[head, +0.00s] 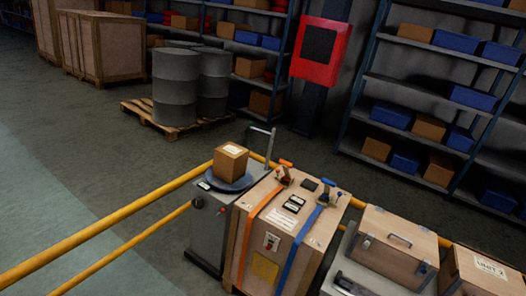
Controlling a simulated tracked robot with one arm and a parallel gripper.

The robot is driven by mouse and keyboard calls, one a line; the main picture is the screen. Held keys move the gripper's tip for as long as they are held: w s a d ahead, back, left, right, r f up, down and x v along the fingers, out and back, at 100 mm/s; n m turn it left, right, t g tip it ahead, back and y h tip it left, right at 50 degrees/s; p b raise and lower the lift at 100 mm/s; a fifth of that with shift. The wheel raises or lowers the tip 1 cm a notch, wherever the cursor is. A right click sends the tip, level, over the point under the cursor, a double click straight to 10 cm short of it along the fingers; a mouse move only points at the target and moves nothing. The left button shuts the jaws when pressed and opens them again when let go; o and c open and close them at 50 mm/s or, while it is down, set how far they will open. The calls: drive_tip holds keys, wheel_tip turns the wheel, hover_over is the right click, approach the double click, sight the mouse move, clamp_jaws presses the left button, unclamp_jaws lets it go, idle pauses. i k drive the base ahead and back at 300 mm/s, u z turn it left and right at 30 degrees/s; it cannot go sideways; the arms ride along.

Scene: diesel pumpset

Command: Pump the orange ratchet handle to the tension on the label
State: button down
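A wooden crate (236,262) stands at the lower middle, with an orange strap (262,215) and a blue strap (300,246) over its top and front. At the top of the orange strap is a small ratchet with an orange handle (286,163). Another ratchet (326,192) sits on the blue strap. A white label (281,219) lies on the crate, its text too small to read. Small dark display-like panels (294,203) lie beside it. A red-and-white tag and a yellow label (265,268) are on the front. My gripper is not visible.
A grey scale-like stand (207,240) carrying a small carton (230,162) is left of the crate. A yellow rail (120,237) crosses the left. Wooden boxes (395,247) stand right. Drums (175,88), shelves and a red wall cabinet (300,62) are behind. Open floor lies left.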

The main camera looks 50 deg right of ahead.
sight(286, 165)
drive_tip(key=z, duration=0.2)
drive_tip(key=i, duration=1.3)
drive_tip(key=z, duration=0.8)
drive_tip(key=i, duration=1.45)
drive_tip(key=z, duration=1)
drive_tip(key=i, duration=0.75)
drive_tip(key=z, duration=0.25)
